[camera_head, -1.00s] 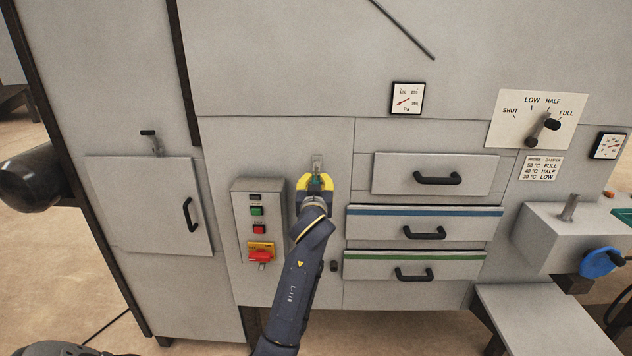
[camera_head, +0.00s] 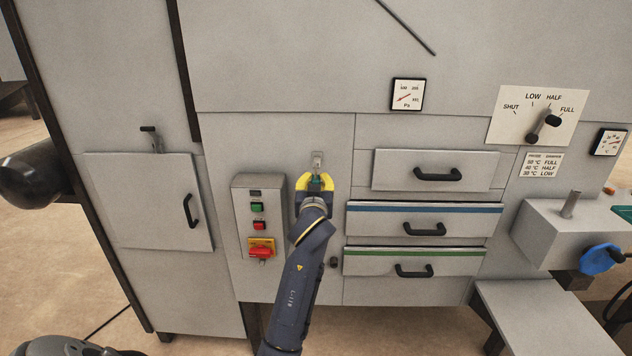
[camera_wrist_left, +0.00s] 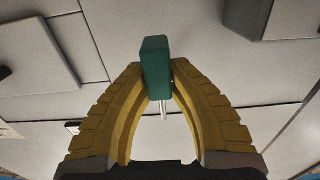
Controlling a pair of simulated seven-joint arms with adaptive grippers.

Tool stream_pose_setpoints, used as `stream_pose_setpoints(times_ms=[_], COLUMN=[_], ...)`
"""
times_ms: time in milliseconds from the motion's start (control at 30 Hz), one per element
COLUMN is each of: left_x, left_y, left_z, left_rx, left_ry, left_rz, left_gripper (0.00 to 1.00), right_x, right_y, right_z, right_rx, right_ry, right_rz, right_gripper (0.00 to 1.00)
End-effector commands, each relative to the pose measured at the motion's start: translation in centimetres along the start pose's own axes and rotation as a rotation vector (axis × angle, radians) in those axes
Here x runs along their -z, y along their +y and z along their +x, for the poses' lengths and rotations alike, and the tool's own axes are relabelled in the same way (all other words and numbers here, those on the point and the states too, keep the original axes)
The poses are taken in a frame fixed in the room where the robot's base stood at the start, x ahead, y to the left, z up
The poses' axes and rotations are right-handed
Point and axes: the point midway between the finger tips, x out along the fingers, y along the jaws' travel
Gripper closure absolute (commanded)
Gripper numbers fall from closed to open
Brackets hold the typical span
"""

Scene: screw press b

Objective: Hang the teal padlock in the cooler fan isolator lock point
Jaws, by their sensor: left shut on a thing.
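My left gripper (camera_head: 316,184) is shut on the teal padlock (camera_wrist_left: 156,68) in front of the grey panel. In the left wrist view the yellow fingers (camera_wrist_left: 158,90) pinch the padlock's block-shaped body from both sides, and a thin metal piece (camera_wrist_left: 163,108) shows between them. In the head view only a little teal (camera_head: 316,183) shows between the fingers. A small metal bracket (camera_head: 317,157) on the panel is just above the fingertips; I cannot tell whether the padlock touches it. A red rotary switch on a yellow plate (camera_head: 261,250) sits low on the control box. My right gripper is not in view.
The grey control box (camera_head: 243,215) with buttons stands out left of my arm. Drawers with black handles (camera_head: 432,228) are to the right. A small black knob (camera_head: 333,262) is beside my forearm. A cabinet door (camera_head: 150,200) is at the left.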

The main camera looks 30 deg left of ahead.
Motion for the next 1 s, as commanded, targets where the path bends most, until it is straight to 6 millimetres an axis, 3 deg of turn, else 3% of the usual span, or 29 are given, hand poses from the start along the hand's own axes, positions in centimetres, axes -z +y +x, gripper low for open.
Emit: stream_pose_setpoints(times_ms=[267,700,1000], left_x=[0.0,0.0,0.0], left_y=[0.0,0.0,0.0], left_z=[-0.3,-3.0,-3.6], left_rx=[0.0,0.0,0.0], left_ry=[0.001,0.0,0.001], left_rz=[-0.001,-0.002,-0.001], left_gripper=[1.0,1.0,1.0], right_x=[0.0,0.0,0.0], right_y=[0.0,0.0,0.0], right_z=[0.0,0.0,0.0], right_rx=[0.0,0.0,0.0], right_ry=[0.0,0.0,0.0], right_rz=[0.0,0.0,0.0], right_gripper=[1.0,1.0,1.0])
